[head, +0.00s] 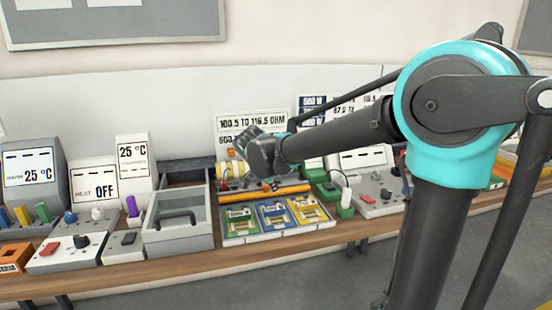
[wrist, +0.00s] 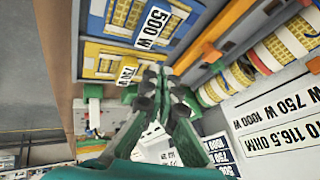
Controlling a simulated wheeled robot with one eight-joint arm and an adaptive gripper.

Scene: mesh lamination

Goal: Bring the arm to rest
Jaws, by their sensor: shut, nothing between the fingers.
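My arm reaches from the right over the bench in the head view. My gripper (head: 260,157) hangs in the air above the back of the bench, near the orange bar (head: 262,194) and the coloured trays. In the wrist view my gripper (wrist: 155,82) has its dark fingers together with nothing between them. Beyond the fingers lie a blue tray (wrist: 107,60) and a yellow tray with white labels, partly hidden by the fingers.
Green, blue and yellow trays (head: 240,221) sit in a holder on the wooden bench (head: 150,267). Left of them stand a lidded grey box (head: 178,236) and control units with displays (head: 29,167). Sign cards (head: 252,122) stand behind. Grey floor is clear in front.

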